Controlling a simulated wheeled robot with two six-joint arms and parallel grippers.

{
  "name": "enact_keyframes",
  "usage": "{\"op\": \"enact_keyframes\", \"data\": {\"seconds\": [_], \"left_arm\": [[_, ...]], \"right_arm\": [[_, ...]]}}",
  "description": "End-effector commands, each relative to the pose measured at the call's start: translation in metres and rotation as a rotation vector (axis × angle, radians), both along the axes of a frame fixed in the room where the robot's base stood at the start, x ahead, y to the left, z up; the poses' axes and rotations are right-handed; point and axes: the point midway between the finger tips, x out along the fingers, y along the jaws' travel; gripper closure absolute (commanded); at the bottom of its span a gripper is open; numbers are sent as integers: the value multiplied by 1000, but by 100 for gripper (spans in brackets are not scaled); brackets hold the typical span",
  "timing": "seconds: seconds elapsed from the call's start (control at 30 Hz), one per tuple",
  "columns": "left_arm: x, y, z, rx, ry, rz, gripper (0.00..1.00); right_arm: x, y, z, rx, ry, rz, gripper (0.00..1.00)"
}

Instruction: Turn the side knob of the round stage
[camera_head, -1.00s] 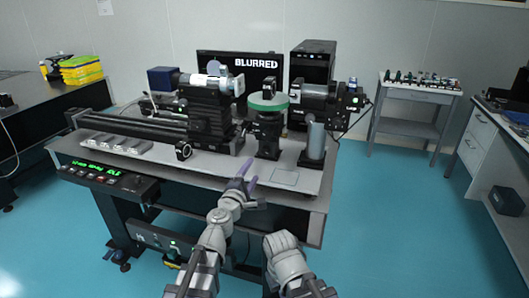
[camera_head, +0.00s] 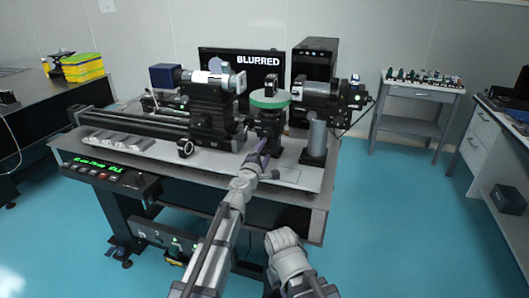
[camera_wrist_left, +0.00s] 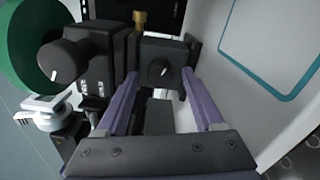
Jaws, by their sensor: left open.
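The round stage has a green disc top (camera_head: 270,98) on a black post (camera_head: 268,130) on the middle optical table. In the left wrist view the green rim (camera_wrist_left: 25,45) is at the upper left. A small black knob (camera_wrist_left: 160,72) with a white mark sits on a black block, and a larger black knob (camera_wrist_left: 62,66) is left of it. My left gripper (camera_head: 263,148) is open just in front of the post. Its purple fingers (camera_wrist_left: 160,84) lie either side of the small knob; contact cannot be told. My right gripper (camera_head: 283,243) is low at the front, its fingers not clear.
A screen reading BLURRED (camera_head: 258,61) stands behind the stage. A lens-like assembly (camera_head: 205,95) is left of the stage, a grey cylinder (camera_head: 317,138) right of it. A control box (camera_head: 108,175) is at the table's front left. The table's front right surface is mostly clear.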

Motion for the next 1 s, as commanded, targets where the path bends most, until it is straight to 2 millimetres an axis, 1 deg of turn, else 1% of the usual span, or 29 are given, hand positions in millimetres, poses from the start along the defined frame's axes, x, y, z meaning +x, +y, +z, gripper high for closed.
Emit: {"op": "enact_keyframes", "data": {"seconds": [0.2,0.23,0.8,0.83,1.0], "left_arm": [[0,0,0,0,0,0,31],[0,0,0,0,0,0,33],[0,0,0,0,0,0,97],[0,0,0,0,0,0,100],[0,0,0,0,0,0,100]], "right_arm": [[0,0,0,0,0,0,100],[0,0,0,0,0,0,100],[0,0,0,0,0,0,100],[0,0,0,0,0,0,100],[0,0,0,0,0,0,100]]}}
